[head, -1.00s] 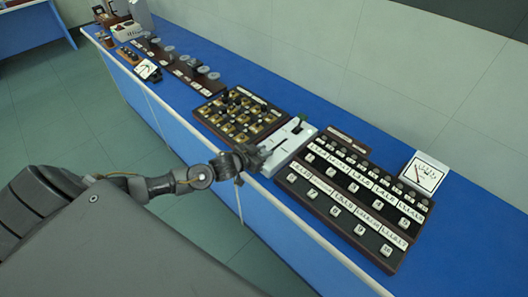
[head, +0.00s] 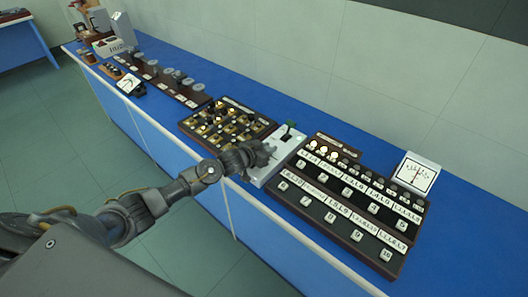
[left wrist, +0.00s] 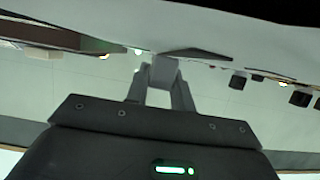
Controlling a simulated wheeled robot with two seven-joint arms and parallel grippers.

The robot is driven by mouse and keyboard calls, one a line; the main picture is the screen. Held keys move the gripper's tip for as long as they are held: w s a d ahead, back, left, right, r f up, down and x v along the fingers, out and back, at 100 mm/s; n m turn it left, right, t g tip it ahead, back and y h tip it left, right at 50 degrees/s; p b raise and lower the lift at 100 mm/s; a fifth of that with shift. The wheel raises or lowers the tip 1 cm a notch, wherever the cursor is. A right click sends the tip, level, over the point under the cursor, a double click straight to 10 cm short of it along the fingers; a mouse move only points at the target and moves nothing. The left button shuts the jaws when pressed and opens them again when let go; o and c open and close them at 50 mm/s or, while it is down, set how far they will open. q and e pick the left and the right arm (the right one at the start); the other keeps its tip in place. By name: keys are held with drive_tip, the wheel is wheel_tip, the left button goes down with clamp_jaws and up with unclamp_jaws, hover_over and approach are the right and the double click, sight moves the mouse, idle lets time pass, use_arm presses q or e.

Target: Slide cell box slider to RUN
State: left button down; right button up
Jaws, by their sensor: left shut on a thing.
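The cell box (head: 284,152) is a narrow white box on the blue bench, between two dark panels, with a small green part (head: 291,124) at its far end. My left gripper (head: 266,149) is over the middle of the box and hides most of its slot and the slider in the head view. In the left wrist view, the two fingers (left wrist: 162,82) are shut on a small grey block, the slider knob (left wrist: 164,70), against the pale box. Any RUN lettering is too small to read. My right gripper is not in view.
A dark panel with brass parts and glowing lamps (head: 228,121) stands left of the box. A labelled button panel (head: 345,200) with several lit round lamps stands right of it. A white meter (head: 416,173) is further right. The bench's front edge is under my arm.

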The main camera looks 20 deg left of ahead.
use_arm(q)
drive_tip(key=c, duration=1.5)
unclamp_jaws()
drive_tip(key=o, duration=0.3)
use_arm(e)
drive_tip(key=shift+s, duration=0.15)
use_arm(q)
drive_tip(key=shift+s, duration=0.1)
drive_tip(key=shift+s+a, duration=0.15)
drive_tip(key=shift+s, duration=0.1)
drive_tip(key=b+v, duration=0.1)
drive_tip(key=v, duration=0.9)
drive_tip(key=shift+r+b, duration=0.15)
drive_tip(key=shift+b, duration=0.2)
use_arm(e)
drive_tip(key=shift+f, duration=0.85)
